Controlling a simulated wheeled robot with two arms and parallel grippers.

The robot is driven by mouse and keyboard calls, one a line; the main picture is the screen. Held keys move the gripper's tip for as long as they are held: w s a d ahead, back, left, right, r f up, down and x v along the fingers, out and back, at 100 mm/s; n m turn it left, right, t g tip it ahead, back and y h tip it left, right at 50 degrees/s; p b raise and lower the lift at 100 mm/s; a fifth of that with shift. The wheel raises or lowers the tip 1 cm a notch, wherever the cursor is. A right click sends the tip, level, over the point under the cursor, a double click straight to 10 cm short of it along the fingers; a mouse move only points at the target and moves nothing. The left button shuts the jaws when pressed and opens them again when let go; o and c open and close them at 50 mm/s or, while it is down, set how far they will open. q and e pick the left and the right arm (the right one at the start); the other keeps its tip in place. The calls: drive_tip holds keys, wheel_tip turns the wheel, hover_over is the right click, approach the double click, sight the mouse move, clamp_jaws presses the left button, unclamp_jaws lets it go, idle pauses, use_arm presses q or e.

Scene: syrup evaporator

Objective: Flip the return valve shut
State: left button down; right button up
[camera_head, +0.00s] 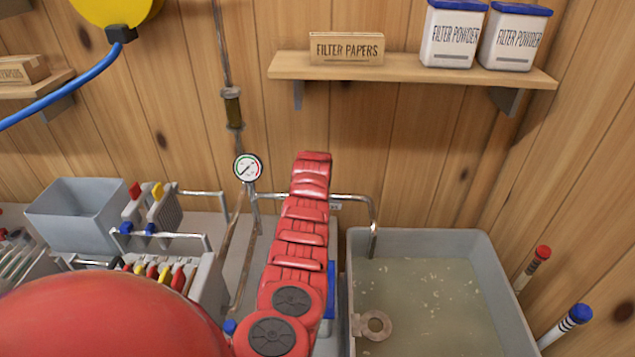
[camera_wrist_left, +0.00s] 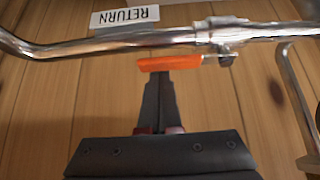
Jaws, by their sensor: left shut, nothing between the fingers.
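The return valve sits on a chrome pipe; its orange lever (camera_wrist_left: 168,63) shows in the left wrist view, lying roughly along the pipe (camera_wrist_left: 100,44). A white RETURN label (camera_wrist_left: 125,16) appears upside down beside the pipe. My left gripper (camera_wrist_left: 158,76) is shut and empty, its fingertips at the lever's edge near its free end; I cannot tell whether they touch. In the head view, the return pipe (camera_head: 352,197) emerges from behind my red left arm and bends down over the tank. My arm hides the lever and left gripper there. My right gripper is not in view.
A grey tank (camera_head: 483,250) of cloudy liquid stands right of my arm. A pressure gauge (camera_head: 248,168) and filter press (camera_head: 170,270) are to the left, with a grey bin (camera_head: 75,215). A wooden shelf (camera_head: 410,72) with filter supplies hangs above.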

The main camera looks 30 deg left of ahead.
use_arm(q)
drive_tip(key=shift+s+m+h, duration=0.2)
drive_tip(key=shift+m+h, duration=0.1)
drive_tip(key=shift+m, duration=0.1)
